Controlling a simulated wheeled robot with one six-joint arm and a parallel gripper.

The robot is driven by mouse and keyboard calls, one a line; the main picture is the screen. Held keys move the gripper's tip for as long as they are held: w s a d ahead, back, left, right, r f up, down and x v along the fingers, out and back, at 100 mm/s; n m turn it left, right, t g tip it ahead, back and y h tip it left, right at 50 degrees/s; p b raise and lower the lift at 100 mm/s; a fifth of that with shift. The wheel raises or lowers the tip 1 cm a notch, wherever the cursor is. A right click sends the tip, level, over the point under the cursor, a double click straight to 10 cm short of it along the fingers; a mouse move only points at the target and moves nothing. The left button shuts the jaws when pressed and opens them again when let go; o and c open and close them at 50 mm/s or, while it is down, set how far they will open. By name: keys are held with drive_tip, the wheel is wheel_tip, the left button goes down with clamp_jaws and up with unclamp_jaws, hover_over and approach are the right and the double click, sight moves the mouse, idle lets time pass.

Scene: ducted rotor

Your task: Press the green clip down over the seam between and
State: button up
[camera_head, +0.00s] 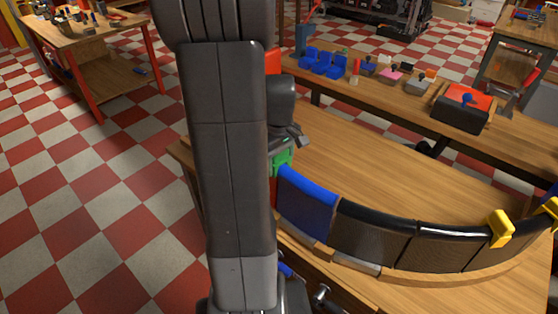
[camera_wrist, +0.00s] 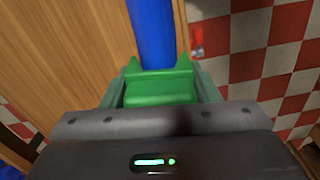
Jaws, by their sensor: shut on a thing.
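My gripper (camera_wrist: 158,92) is shut on the green clip (camera_wrist: 160,87), with one finger on each side of it. In the head view the green clip (camera_head: 282,161) shows just right of my arm, by the left end of the curved row. The blue segment (camera_head: 307,203) stands upright there, and its top edge (camera_wrist: 153,35) runs up from the clip in the wrist view. I cannot tell whether the clip touches it. A narrow red strip (camera_head: 273,192) shows left of the blue segment, mostly hidden by my arm. The seam at that end is hidden.
Dark curved segments (camera_head: 375,232) continue the row to the right on a wooden base. A yellow clip (camera_head: 500,229) sits over a seam farther right, and another (camera_head: 552,207) is at the picture edge. The wooden tabletop (camera_head: 375,160) behind the row is clear. A back bench holds blue bins (camera_head: 322,62).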

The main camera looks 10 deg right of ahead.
drive_tip(key=shift+f, duration=0.2)
drive_tip(key=o, duration=1)
drive_tip(key=shift+o, duration=0.2)
wheel_tip(320, 180, up, 14)
drive_tip(key=shift+f, duration=0.1)
wheel_tip(320, 180, down, 14)
drive_tip(key=shift+r, duration=0.2)
